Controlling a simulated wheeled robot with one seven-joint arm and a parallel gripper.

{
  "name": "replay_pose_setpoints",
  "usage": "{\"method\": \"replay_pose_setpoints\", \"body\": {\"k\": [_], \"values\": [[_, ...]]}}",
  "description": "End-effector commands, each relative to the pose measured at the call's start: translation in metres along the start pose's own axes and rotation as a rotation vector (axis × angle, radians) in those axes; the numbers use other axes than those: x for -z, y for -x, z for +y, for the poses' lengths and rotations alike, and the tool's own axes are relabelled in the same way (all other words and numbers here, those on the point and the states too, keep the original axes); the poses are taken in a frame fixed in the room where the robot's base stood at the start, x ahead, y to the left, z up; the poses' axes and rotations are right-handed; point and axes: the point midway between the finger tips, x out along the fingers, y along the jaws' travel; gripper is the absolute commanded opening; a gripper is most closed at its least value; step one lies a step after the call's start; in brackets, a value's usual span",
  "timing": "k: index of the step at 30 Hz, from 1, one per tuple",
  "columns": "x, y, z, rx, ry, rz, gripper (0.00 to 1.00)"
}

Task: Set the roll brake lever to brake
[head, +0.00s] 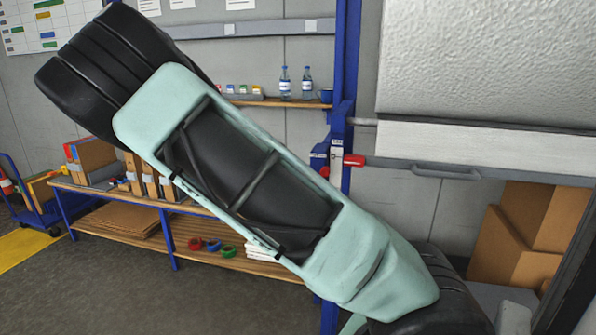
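A small red lever handle (354,160) sticks out to the right from a blue post (345,90), roughly level. It sits beside a white plate (336,155) with a small label above it. The lettering is too small to read, so I cannot tell which setting the lever is at. To its right hangs a large white textured roll or sheet (480,60) with a pale bar along its lower part. My pale green arm crosses the view in front of the post's lower part. My gripper is not in view.
A wooden bench (180,205) with blue legs holds boxes at the left. A shelf behind carries two water bottles (285,84) and a blue mug (325,97). A grey handle (445,172) hangs under the pale bar. Cardboard boxes (530,225) stand at right.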

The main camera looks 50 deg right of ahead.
Motion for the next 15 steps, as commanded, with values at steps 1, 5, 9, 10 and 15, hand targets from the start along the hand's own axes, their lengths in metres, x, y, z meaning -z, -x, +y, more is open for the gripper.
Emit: {"method": "replay_pose_setpoints", "body": {"k": [1,5,9,10,15], "values": [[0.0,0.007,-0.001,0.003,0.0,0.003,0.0],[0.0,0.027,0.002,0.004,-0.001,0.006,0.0],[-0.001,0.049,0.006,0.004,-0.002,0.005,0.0],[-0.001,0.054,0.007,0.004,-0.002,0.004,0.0],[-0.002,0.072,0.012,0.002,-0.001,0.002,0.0]]}}
